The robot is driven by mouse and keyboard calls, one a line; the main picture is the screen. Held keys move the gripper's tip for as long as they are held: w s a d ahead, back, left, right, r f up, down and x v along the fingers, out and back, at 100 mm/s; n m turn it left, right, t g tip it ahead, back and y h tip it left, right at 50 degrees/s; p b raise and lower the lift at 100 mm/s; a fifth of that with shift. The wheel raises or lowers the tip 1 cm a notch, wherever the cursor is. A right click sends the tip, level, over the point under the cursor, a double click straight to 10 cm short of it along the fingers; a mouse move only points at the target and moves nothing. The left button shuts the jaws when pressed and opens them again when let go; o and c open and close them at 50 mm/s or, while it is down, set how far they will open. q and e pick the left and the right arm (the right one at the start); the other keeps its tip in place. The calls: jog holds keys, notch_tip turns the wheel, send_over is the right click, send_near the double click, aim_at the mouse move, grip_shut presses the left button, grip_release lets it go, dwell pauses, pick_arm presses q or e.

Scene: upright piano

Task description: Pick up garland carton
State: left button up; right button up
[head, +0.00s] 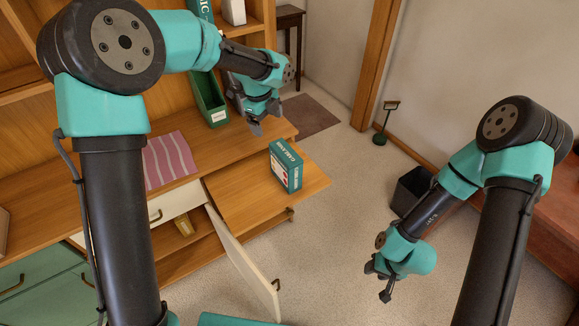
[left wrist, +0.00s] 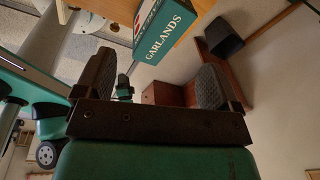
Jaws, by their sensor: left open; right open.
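The garland carton (head: 286,166) is a teal box with white lettering and a picture on its front. It stands upright on a pulled-out wooden board (head: 240,192) in the head view. In the left wrist view the carton (left wrist: 165,28) shows its "GARLANDS" side beyond the fingers, near the top. My left gripper (head: 255,122) is open and empty, above and behind the carton to its left, apart from it. Its two dark fingers (left wrist: 163,85) are spread in the left wrist view. My right gripper (head: 380,280) is open and empty over the floor at the right.
A green file box (head: 210,98) stands on the desk near my left gripper. A pink striped cloth (head: 168,160) lies on the desk. A cabinet door (head: 243,262) hangs open below. A dark bin (head: 410,190) stands on the floor by the wall.

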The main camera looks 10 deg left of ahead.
aim_at(288, 151)
pick_arm(q)
jog(key=d+r+m+y, duration=0.1)
jog(key=d+m, duration=0.3)
jog(key=d, duration=0.2)
jog(key=shift+s+d+r+g, duration=0.15)
jog(key=shift+r+g, duration=0.15)
jog(key=shift+r, duration=0.1)
notch_tip(288, 151, down, 12)
jog(key=shift+f, duration=0.1)
jog(key=shift+a+f, duration=0.2)
jog(key=shift+f, duration=1.1)
jog(key=shift+a+f, duration=0.2)
jog(key=shift+f, duration=1.1)
